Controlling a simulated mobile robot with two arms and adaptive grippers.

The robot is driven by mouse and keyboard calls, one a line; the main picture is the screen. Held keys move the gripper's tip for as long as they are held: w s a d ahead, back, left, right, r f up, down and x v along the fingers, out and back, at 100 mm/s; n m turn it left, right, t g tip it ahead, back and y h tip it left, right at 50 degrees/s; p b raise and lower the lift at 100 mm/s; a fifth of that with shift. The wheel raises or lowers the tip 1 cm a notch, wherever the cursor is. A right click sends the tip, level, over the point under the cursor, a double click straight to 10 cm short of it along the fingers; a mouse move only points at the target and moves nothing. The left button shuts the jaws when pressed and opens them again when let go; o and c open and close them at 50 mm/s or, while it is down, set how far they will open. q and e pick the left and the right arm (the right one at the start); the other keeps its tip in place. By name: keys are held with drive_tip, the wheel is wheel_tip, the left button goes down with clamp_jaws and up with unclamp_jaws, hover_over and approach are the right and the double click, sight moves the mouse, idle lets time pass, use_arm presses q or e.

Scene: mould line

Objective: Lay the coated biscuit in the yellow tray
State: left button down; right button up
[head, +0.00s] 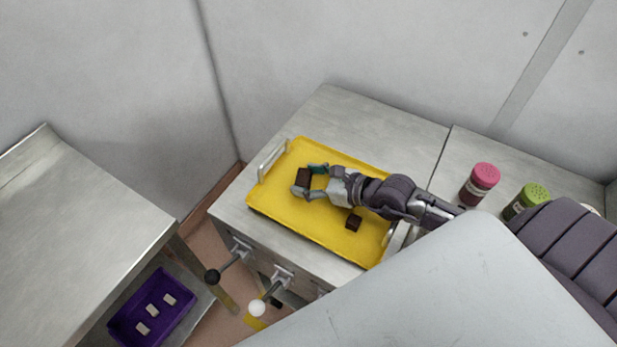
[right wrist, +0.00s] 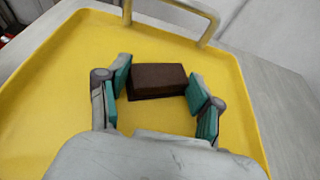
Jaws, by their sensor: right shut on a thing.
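The yellow tray (head: 280,205) lies on a steel counter, with a light metal handle at each end. My right gripper (head: 309,181) reaches over the tray's left half and is shut on the coated biscuit (head: 303,178), a dark brown block. In the right wrist view the biscuit (right wrist: 157,81) lies across between the teal pads of my right gripper (right wrist: 158,87), over the yellow floor. I cannot tell whether it touches the tray floor. A second dark brown piece (head: 354,223) lies in the tray, under my right forearm. My left gripper is out of view.
A pink-lidded jar (head: 480,184) and a green-lidded jar (head: 526,201) stand on the counter at the right. Knobbed levers (head: 228,265) stick out of the counter front.

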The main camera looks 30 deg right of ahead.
drive_tip(key=shift+f, duration=0.15)
drive_tip(key=o, duration=0.8)
drive_tip(key=shift+c, duration=0.2)
drive_tip(key=shift+s+r, duration=0.2)
drive_tip(key=shift+r, duration=0.05)
drive_tip(key=b+v, duration=0.1)
drive_tip(key=v, duration=0.5)
drive_tip(key=shift+d+f, duration=0.1)
drive_tip(key=shift+f, duration=0.05)
drive_tip(key=shift+s+d+r, duration=0.25)
drive_tip(key=shift+s+r, duration=0.1)
drive_tip(key=shift+s, duration=0.1)
